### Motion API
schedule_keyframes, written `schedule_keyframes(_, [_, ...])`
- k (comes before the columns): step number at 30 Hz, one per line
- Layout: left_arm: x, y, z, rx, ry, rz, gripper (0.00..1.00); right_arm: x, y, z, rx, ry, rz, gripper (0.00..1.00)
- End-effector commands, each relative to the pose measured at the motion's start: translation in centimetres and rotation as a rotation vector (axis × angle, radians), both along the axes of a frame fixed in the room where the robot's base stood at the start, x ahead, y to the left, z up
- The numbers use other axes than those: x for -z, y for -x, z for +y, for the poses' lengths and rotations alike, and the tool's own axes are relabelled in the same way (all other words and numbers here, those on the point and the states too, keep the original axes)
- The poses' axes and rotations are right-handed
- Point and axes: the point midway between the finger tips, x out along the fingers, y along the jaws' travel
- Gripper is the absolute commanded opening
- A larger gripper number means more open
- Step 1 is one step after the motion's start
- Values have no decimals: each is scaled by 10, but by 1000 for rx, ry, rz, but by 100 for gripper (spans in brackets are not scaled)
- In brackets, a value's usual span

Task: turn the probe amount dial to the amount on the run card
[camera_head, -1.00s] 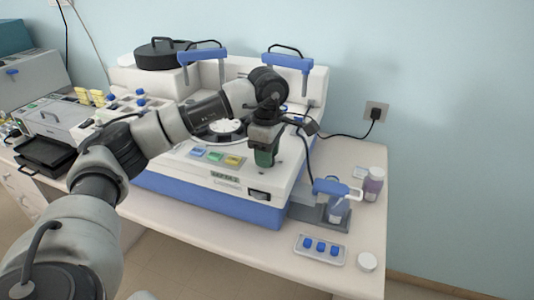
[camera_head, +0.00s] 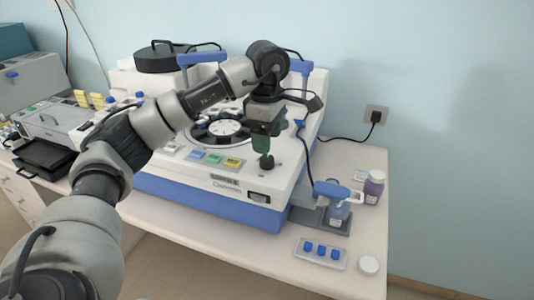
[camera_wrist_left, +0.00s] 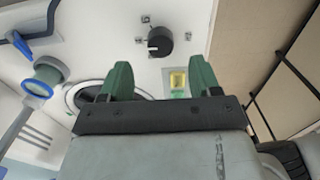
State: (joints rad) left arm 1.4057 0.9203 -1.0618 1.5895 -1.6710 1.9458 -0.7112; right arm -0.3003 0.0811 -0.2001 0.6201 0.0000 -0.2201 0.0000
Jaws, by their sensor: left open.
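The probe amount dial appears to be the dark round knob (camera_head: 267,162) on the sloped white front panel of the staining machine (camera_head: 190,182). In the left wrist view the knob (camera_wrist_left: 159,42) shows a pale mark on its left side, between and beyond my fingertips. My left gripper (camera_head: 261,146) points down just above the knob, apart from it as far as I can tell. Its green fingers (camera_wrist_left: 161,75) are open and empty. The amounts around the knob are too small to read. I cannot make out a run card. My right gripper is out of view.
Blue, green and yellow buttons (camera_head: 214,159) and a round slide carousel (camera_head: 222,129) lie left of the knob. A blue-topped holder (camera_head: 331,187), a purple-labelled bottle (camera_head: 374,187) and a tray with blue caps (camera_head: 320,253) stand at right. The front table edge is clear.

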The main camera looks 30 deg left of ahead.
Motion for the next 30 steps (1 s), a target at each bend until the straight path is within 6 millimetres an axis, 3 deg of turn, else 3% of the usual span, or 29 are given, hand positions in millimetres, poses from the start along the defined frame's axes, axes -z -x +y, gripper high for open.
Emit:
schedule_keyframes(6, [-42, -1, 0, -1, -1, -4, 63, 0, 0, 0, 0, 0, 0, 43])
schedule_keyframes(10, [-53, 0, 0, -1, -1, -3, 63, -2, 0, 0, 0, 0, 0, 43])
schedule_keyframes(30, [-56, 0, 0, -1, 0, 0, 63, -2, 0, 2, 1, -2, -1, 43])
